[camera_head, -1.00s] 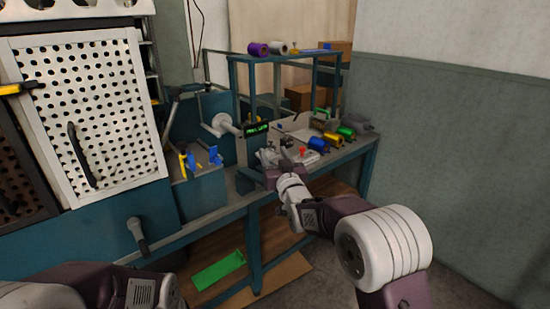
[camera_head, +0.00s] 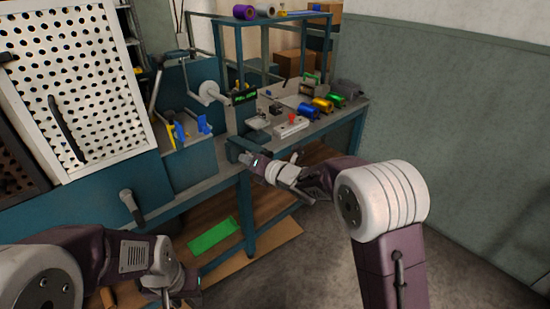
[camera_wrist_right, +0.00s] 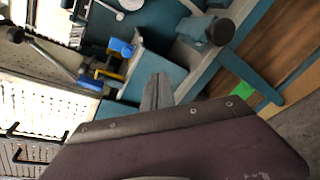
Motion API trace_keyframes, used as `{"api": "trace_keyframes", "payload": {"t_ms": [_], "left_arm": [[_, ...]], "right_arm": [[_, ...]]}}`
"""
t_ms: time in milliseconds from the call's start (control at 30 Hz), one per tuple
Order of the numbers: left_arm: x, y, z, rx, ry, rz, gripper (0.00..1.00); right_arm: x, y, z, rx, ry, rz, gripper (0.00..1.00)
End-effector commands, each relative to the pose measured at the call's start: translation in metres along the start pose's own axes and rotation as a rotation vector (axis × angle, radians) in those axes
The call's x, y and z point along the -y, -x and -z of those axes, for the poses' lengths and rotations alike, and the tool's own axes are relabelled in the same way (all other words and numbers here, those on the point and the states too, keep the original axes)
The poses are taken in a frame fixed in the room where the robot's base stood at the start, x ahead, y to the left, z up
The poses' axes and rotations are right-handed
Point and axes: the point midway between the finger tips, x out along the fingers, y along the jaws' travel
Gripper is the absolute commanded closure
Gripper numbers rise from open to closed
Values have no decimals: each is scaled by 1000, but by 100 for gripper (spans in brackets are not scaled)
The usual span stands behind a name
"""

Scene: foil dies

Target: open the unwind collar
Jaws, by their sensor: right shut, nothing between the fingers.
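A white disc on a spindle (camera_head: 208,92) stands out from the teal machine in the head view. It looks like the unwind holder, but I cannot make out the collar or whether it is open. My right gripper (camera_head: 238,154) is at the front edge of the bench, below and right of the disc. In the right wrist view its fingers (camera_wrist_right: 158,92) are together and empty. My left gripper (camera_head: 185,284) is low at the left, over the floor and apart from the machine; its fingers are too unclear to read.
Blue and yellow clamp parts (camera_head: 190,130) sit on the machine left of the disc. A white block with a red knob (camera_head: 291,127) and several foil rolls (camera_head: 322,104) lie on the bench. A white perforated panel (camera_head: 85,85) stands at the left. Floor at the right is clear.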

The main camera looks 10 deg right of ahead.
Motion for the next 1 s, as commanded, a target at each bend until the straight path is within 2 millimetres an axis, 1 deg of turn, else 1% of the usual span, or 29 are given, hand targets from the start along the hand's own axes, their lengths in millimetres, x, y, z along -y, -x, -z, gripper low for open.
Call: {"api": "trace_keyframes", "payload": {"t_ms": [33,67,100,167,200,233,300,400,567,667,1000], "left_arm": [[0,16,2,0,0,0,64],[0,22,2,0,0,0,64],[-1,30,3,0,0,0,64],[-1,46,5,0,0,0,64],[-1,56,6,0,0,0,64],[-1,65,7,0,0,0,64],[-2,74,8,-1,0,0,64],[-2,74,8,0,0,0,64],[-1,70,7,0,0,0,64],[-1,68,7,0,0,0,64],[-1,69,7,0,0,0,64]], "right_arm": [[10,11,0,-68,259,33,100],[19,17,3,-115,424,45,100],[33,28,6,-182,634,59,100],[57,48,4,-284,892,74,100],[72,63,-1,-338,980,87,100],[82,76,-8,-367,999,106,100],[99,91,-25,-365,977,150,100],[111,99,-34,-354,959,179,100],[114,95,-32,-353,957,179,100],[118,82,-28,-353,956,177,100],[139,14,-13,-353,956,177,100]]}}
